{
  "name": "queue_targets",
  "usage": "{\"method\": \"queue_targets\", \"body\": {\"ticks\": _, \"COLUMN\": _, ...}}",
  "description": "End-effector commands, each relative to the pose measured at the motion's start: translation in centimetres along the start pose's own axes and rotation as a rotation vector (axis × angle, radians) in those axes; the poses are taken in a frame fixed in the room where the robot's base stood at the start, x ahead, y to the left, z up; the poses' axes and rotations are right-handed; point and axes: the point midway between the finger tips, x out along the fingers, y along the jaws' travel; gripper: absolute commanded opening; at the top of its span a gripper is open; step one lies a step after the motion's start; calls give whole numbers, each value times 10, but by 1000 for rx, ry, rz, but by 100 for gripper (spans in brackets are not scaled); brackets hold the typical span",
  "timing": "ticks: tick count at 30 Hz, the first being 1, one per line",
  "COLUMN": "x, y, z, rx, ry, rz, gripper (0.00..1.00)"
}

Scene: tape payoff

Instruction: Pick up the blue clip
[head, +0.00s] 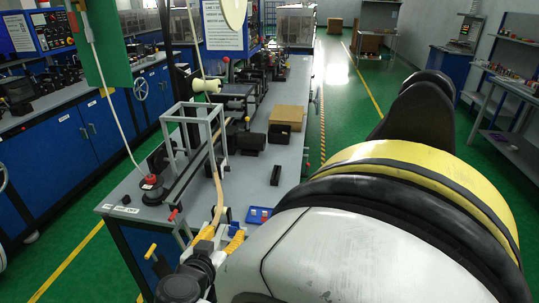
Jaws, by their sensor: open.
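My gripper (221,238), with two yellow ribbed fingers, is at the lower middle of the head view, over the near end of the grey bench. It is open, with a gap between the fingers. A small blue piece (233,227), which looks like the blue clip, shows just beyond the right finger, partly hidden by it. I cannot tell its shape or whether the finger touches it. A flat blue holder (258,214) with small white and red bits lies right of it, by the bench edge.
A tan strip (218,190) runs down toward the gripper from a grey frame (197,125). A dark block (251,141), a small black piece (275,175) and a cardboard box (287,117) sit on the bench (250,185). My large arm link hides the lower right.

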Motion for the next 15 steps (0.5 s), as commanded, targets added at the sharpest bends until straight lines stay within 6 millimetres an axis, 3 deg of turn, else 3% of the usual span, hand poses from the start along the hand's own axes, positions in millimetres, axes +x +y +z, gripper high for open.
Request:
{"method": "queue_targets", "body": {"ticks": 3, "x": 21, "y": 1, "z": 2, "rx": 1, "ry": -1, "rz": 3, "gripper": 52}}
{"method": "queue_targets", "body": {"ticks": 11, "x": 40, "y": 1, "z": 4, "rx": 0, "ry": -2, "rz": 1, "gripper": 52}}
{"method": "queue_targets", "body": {"ticks": 15, "x": 61, "y": 1, "z": 11, "rx": 1, "ry": -2, "rz": 3, "gripper": 52}}
